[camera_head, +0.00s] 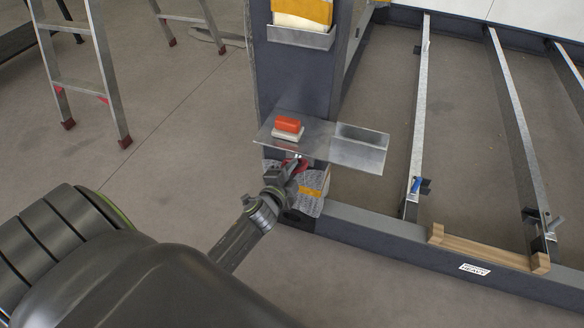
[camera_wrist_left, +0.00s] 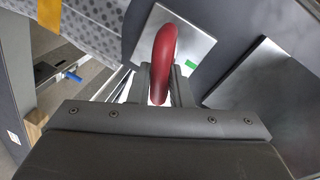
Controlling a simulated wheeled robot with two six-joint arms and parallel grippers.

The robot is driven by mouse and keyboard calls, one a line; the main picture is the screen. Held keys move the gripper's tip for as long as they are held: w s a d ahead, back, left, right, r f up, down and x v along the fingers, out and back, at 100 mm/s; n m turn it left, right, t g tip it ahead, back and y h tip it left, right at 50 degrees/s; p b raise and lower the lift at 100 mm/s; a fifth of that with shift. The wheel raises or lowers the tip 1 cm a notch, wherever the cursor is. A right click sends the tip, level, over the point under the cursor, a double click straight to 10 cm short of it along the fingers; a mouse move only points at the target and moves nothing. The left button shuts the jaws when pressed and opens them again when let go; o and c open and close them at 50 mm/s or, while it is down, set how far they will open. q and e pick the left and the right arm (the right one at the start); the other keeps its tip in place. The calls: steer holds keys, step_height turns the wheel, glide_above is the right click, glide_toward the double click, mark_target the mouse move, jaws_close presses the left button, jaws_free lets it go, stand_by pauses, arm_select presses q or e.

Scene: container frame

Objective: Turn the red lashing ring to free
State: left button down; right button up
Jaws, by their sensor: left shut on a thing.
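The red lashing ring (camera_wrist_left: 164,62) stands up between the fingers of my left gripper (camera_wrist_left: 160,88) in the left wrist view. A square metal plate (camera_wrist_left: 190,40) with a green mark (camera_wrist_left: 191,64) lies behind it. In the head view my left gripper (camera_head: 291,167) reaches the post below the small shelf. Only a bit of the red ring (camera_head: 301,163) shows there, beside the fingers. The gripper is shut on the ring. My right gripper is in neither view.
A metal shelf (camera_head: 312,148) with a red and white block (camera_head: 288,128) juts out just above the gripper. A patterned cloth with a yellow strip (camera_head: 312,191) wraps the post foot. A wooden piece (camera_head: 488,249) lies on the frame's front beam. A ladder (camera_head: 84,83) stands at left.

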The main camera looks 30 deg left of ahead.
arm_select(q)
steer(key=shift+w+d+r+m, duration=0.2)
steer(key=shift+m, duration=0.5)
steer(key=shift+f+m+y, duration=0.15)
steer(key=shift+m+y, duration=0.35)
steer(key=shift+m, duration=0.7)
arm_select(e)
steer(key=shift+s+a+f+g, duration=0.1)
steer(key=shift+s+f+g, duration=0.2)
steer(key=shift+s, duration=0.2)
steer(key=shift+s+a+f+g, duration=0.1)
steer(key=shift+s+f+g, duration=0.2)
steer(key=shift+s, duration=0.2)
arm_select(q)
steer(key=c, duration=1.7)
jaws_free()
steer(key=shift+o, duration=1.2)
steer(key=shift+w+f, duration=0.2)
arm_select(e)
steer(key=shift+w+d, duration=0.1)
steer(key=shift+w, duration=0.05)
arm_select(q)
steer(key=shift+s, duration=0.15)
